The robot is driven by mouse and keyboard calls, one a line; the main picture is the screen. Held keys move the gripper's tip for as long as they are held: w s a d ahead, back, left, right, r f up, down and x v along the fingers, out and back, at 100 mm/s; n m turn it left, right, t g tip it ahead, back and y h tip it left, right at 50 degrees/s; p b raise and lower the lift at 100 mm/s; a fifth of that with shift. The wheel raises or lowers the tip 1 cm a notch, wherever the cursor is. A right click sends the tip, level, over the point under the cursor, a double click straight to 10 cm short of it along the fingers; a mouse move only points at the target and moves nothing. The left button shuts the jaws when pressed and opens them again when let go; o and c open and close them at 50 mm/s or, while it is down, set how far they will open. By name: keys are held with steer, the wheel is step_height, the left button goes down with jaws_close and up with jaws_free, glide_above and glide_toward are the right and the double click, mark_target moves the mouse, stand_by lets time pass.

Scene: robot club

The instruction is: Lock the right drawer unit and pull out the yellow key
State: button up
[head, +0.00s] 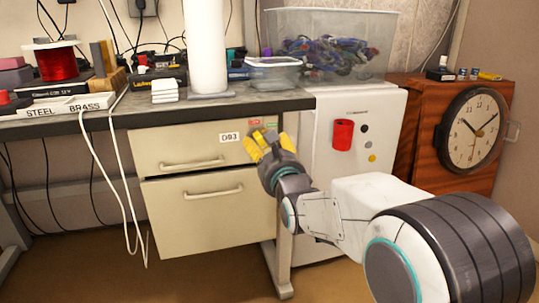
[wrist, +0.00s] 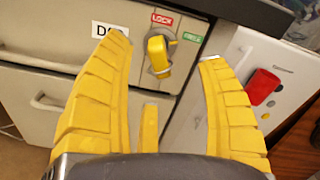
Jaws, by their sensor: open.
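The cream drawer unit (head: 205,205) hangs under the workbench, with a D03 label (head: 229,137) and two handled drawers that look pushed in. The yellow key (wrist: 158,57) sits in the lock at the upper right of its front. A red LOCK label (wrist: 162,19) is above the key and a green label (wrist: 192,37) to its right. I cannot tell the key's exact turn. My gripper (head: 260,141) is in front of the lock, largely hiding the key in the head view. In the wrist view its yellow fingers (wrist: 165,49) are open, one on each side of the key, apparently not touching it.
A white cabinet (head: 345,180) with a red cup-like holder (head: 343,134) stands just right of the drawer unit. A clear bin of cables (head: 328,45) is above it. A wooden cabinet (head: 415,115) with a clock (head: 473,130) is farther right. White cables (head: 106,170) hang at left.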

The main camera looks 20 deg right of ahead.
mark_target(263, 143)
steer(key=shift+w, duration=2.75)
steer(key=shift+o, duration=0.3)
steer(key=c, duration=1.1)
steer(key=shift+r, duration=0.15)
jaws_close()
